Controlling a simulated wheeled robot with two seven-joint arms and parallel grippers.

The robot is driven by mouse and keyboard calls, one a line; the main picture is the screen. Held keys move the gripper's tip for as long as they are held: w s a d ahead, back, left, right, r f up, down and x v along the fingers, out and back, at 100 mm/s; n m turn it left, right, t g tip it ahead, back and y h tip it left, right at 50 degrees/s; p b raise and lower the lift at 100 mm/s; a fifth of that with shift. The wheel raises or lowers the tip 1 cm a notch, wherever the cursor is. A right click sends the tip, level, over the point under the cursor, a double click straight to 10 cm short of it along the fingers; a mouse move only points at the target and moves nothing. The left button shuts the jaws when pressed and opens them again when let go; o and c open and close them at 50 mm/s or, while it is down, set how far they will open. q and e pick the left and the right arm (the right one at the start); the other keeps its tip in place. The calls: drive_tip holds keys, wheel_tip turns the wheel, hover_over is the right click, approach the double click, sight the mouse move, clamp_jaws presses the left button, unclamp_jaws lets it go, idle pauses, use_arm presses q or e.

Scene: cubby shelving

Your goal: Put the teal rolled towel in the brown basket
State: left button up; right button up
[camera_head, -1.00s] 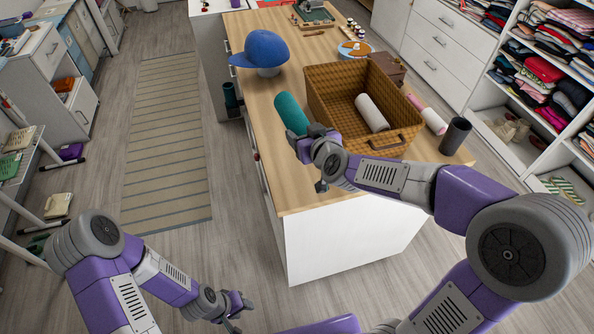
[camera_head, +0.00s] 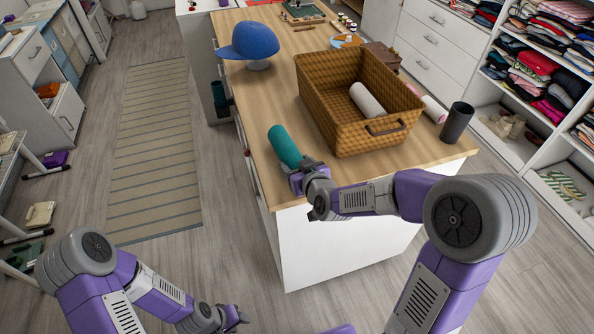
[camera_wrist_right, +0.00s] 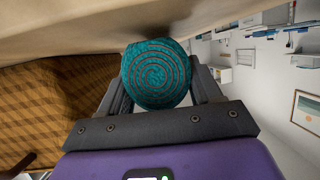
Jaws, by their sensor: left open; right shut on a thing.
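The teal rolled towel (camera_head: 284,147) is at the front left of the wooden table, tilted in my right gripper (camera_head: 304,166). In the right wrist view the teal towel's spiral end (camera_wrist_right: 156,74) sits between the two fingers of my right gripper (camera_wrist_right: 161,88), which are shut on it. The brown basket (camera_head: 345,138) stands on the table to the right of the towel, with a white rolled towel (camera_head: 366,100) inside. The basket also shows in the right wrist view (camera_wrist_right: 55,100). My left gripper (camera_head: 236,318) is open and empty, low in front of the table.
A blue cap (camera_head: 250,40) on a stand is behind the towel. The wooden tabletop (camera_head: 264,100) is clear between cap and towel. Shelving lines the right.

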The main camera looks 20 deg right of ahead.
drive_tip(key=shift+f, duration=0.25)
drive_tip(key=shift+f, duration=0.1)
drive_tip(key=shift+f, duration=0.15)
drive_tip(key=o, duration=1.1)
